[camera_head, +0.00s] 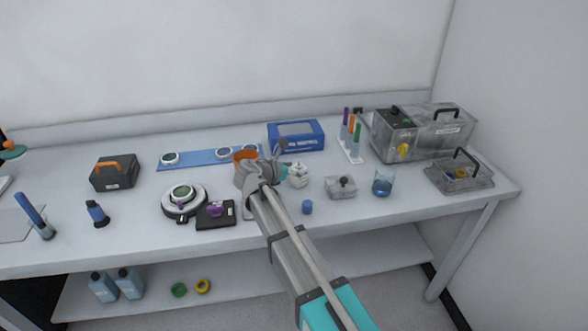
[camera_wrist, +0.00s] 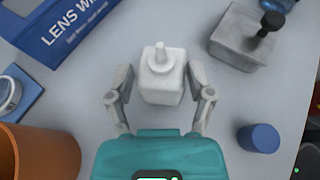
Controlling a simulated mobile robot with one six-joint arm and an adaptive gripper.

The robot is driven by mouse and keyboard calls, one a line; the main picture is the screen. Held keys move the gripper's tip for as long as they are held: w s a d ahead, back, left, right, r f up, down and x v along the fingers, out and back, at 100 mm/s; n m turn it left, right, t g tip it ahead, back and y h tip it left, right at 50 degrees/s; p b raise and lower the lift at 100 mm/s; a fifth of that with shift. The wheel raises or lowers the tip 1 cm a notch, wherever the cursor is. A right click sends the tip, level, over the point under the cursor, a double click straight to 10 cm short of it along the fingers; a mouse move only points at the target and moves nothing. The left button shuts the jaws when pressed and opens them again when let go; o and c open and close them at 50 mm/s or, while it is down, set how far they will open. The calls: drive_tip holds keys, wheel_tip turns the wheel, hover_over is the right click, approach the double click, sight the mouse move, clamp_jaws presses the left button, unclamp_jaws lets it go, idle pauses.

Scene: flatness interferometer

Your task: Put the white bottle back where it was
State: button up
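The white bottle (camera_head: 299,177) stands on the bench to the right of my gripper's wrist. In the wrist view the white bottle (camera_wrist: 162,80) has a square body and a narrow nozzle on top. My gripper (camera_wrist: 160,76) is open, with one finger on each side of the bottle. A gap shows between each finger and the bottle's sides, so nothing is gripped. In the head view my gripper (camera_head: 290,172) is partly hidden behind my own wrist.
A blue lens wipes box (camera_head: 296,135) is behind the bottle. A grey block with a black knob (camera_head: 341,188) and a small blue cylinder (camera_head: 307,207) are close by. An orange cup (camera_wrist: 38,150) is left of my gripper. A blue-liquid beaker (camera_head: 383,184) stands farther right.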

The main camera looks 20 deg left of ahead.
drive_tip(key=o, duration=0.4)
drive_tip(key=shift+c, duration=0.2)
drive_tip(key=shift+r, duration=0.1)
drive_tip(key=shift+r, duration=0.15)
drive_tip(key=p+v, duration=0.5)
drive_tip(key=v, duration=0.7)
idle(0.6)
